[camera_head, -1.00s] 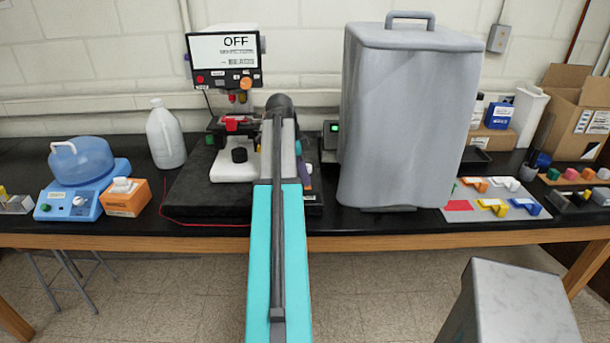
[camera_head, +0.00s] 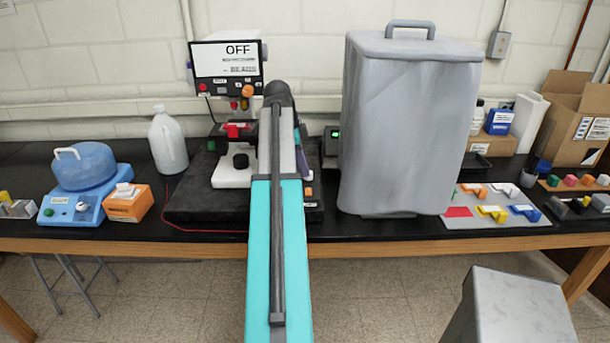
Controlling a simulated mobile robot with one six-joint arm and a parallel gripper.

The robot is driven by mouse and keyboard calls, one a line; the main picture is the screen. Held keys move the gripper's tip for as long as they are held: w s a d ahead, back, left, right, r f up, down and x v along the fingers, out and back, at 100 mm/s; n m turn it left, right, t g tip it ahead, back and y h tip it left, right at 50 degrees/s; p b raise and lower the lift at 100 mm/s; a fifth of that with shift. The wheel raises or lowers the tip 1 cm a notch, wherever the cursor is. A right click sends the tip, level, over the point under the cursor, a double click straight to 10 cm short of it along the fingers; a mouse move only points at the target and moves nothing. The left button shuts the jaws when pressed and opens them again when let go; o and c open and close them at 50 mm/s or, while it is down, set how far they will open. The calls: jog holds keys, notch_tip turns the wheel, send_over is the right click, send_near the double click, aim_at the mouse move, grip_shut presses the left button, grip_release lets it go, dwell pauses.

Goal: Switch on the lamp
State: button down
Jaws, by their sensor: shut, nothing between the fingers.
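A microscope-like instrument stands on a black pad (camera_head: 205,207) at the back of the bench, left of my arm. Its screen (camera_head: 227,57) reads OFF. A red button (camera_head: 203,88) and an orange knob (camera_head: 247,91) sit below the screen. Under it are small coloured parts, a red piece (camera_head: 233,130), a white base (camera_head: 231,177) and a black knob (camera_head: 240,160). I cannot tell which part is the lamp. My teal arm reaches up the middle and covers the instrument's right side. My gripper does not show; the arm hides its place.
A large grey covered case (camera_head: 408,120) stands close to the right of my arm. A white jug (camera_head: 167,140), a blue device (camera_head: 78,185) and an orange box (camera_head: 129,203) are at left. A tray of coloured pieces (camera_head: 500,212) and cardboard boxes (camera_head: 582,110) are at right.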

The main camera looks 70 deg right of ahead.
jog(key=b+v, duration=0.2)
jog(key=v, duration=0.5)
jog(key=shift+r, duration=0.35)
